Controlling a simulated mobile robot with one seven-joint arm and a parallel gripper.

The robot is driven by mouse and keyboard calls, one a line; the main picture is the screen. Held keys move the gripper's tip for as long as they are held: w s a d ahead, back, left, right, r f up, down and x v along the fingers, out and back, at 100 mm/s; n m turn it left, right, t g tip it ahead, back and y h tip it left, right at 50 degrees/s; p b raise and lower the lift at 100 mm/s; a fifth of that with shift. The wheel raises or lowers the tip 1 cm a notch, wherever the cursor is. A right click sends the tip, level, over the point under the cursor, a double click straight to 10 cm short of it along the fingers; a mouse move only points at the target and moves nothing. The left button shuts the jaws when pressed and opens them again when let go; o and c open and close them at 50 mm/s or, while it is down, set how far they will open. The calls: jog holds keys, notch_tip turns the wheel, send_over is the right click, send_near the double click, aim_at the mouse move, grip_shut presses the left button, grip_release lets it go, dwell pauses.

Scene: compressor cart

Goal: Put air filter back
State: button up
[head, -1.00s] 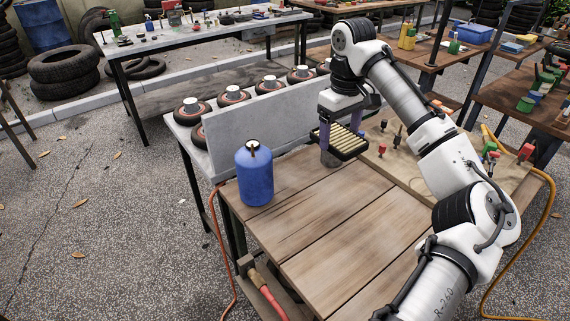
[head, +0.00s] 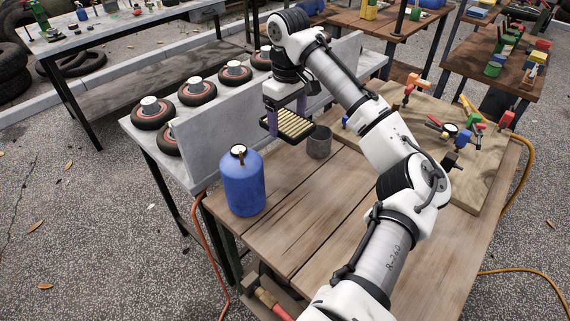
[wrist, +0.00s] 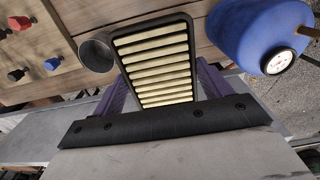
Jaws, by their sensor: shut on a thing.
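The air filter (head: 290,125) is a flat black-framed rectangle with cream pleats. My gripper (head: 287,118) is shut on it and holds it above the far end of the wooden cart top, between the blue tank and a grey cup. In the wrist view the filter (wrist: 155,55) lies between the purple fingers of my gripper (wrist: 158,88), pleats facing the camera. The blue tank (head: 244,185) stands upright with a white gauge on top; it also shows in the wrist view (wrist: 250,38). The grey round cup (head: 319,143) is open at the top and stands just right of the filter.
A grey upright panel (head: 232,135) runs behind the cart top, with several small wheels (head: 197,92) on a ledge beyond. A board with coloured valves and fittings (head: 480,175) lies at the right. The wooden top (head: 290,220) is clear in front.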

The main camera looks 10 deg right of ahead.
aim_at(288, 121)
notch_tip(288, 121, down, 16)
jog(key=shift+r+p, duration=0.25)
jog(key=shift+p, duration=0.55)
jog(key=o, duration=1.1)
notch_tip(288, 121, up, 12)
jog(key=shift+b, duration=0.95)
